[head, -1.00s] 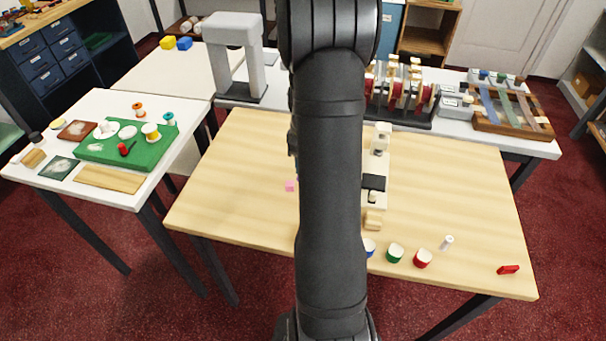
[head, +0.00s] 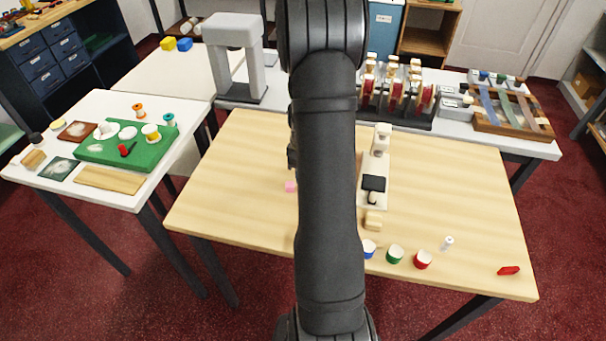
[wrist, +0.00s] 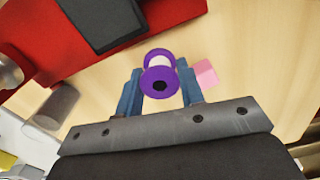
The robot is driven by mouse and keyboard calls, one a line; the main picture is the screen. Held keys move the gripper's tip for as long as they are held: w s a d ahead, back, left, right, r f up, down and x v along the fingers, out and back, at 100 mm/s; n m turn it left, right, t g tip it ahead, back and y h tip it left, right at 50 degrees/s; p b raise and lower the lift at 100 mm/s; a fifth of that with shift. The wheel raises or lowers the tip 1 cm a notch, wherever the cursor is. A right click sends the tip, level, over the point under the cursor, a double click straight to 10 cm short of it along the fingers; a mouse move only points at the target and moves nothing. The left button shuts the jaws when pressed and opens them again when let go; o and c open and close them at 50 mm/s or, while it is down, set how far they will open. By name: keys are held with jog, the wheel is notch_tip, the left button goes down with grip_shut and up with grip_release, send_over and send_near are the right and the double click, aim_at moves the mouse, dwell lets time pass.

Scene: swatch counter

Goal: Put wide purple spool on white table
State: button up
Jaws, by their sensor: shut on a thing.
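The purple spool (wrist: 158,82) has wide purple flanges and a pale middle. It sits between the two blue fingers of my gripper (wrist: 160,76) in the wrist view, with one end facing the camera. My gripper is shut on it. In the head view my own arm hides both the gripper and the spool. A white table (head: 130,205) stands at the left in the head view, with several things on it.
A green mat (head: 92,152) with dishes and spools covers much of the white table. A wooden board (head: 108,178) lies along its front edge. A pink block (head: 290,187) lies on the wooden table (head: 235,185); it shows beside the right finger in the wrist view (wrist: 206,74).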

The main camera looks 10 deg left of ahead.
jog(key=shift+r, duration=0.15)
jog(key=shift+r, duration=0.3)
jog(key=r, duration=0.3)
jog(key=shift+d+r, duration=0.3)
jog(key=shift+r, duration=0.05)
jog(key=s+d+r, duration=0.3)
jog(key=d+r, duration=0.3)
jog(key=d, duration=0.5)
jog(key=w+d+f+m, duration=0.3)
jog(key=w+m, duration=0.3)
jog(key=m, duration=1)
jog(key=shift+w+d, duration=0.25)
jog(key=shift+w, duration=0.15)
